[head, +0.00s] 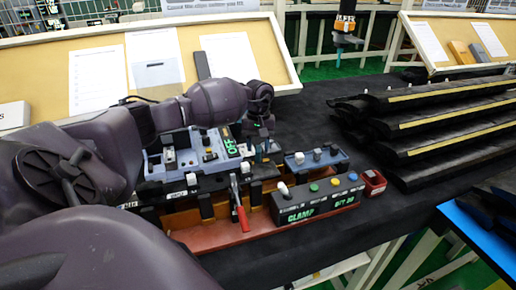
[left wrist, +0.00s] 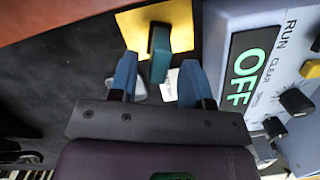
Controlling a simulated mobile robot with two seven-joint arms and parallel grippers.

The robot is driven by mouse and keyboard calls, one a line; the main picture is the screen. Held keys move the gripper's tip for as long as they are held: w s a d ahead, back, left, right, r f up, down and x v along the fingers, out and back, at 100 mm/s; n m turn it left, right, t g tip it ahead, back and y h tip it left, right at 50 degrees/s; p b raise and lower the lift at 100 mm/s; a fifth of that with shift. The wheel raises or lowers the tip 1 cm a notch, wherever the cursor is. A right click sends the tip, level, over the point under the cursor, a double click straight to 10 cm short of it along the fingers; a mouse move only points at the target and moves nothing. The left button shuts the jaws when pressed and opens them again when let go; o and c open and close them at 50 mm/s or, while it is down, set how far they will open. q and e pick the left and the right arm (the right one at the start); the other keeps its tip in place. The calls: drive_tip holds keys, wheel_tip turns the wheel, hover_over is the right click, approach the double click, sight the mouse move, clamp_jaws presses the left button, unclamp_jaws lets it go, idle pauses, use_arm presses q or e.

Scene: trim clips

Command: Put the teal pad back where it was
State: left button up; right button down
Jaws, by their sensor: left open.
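The teal pad (left wrist: 159,52) shows in the left wrist view, standing over a yellow square patch (left wrist: 183,22). My left gripper (left wrist: 157,76) is open, with one blue fingertip on each side of the pad and a gap to each. I cannot tell how far the pad reaches down between the fingers. In the head view my left gripper (head: 264,150) points down at the fixture, beside the lit OFF panel, and mostly hides the pad there. My right gripper is not in view.
A grey-blue control box (head: 190,155) with knobs and a green OFF display stands right beside the gripper. A red-handled lever (head: 239,207), a black CLAMP button box (head: 318,200) and a small red block (head: 374,182) are nearby. Stacked black trim parts (head: 440,115) lie to the right.

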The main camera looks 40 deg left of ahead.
use_arm(q)
wheel_tip(320, 180, up, 11)
drive_tip(key=w+a, duration=0.1)
drive_tip(key=shift+w+f+b, duration=0.15)
drive_tip(key=shift+b, duration=0.3)
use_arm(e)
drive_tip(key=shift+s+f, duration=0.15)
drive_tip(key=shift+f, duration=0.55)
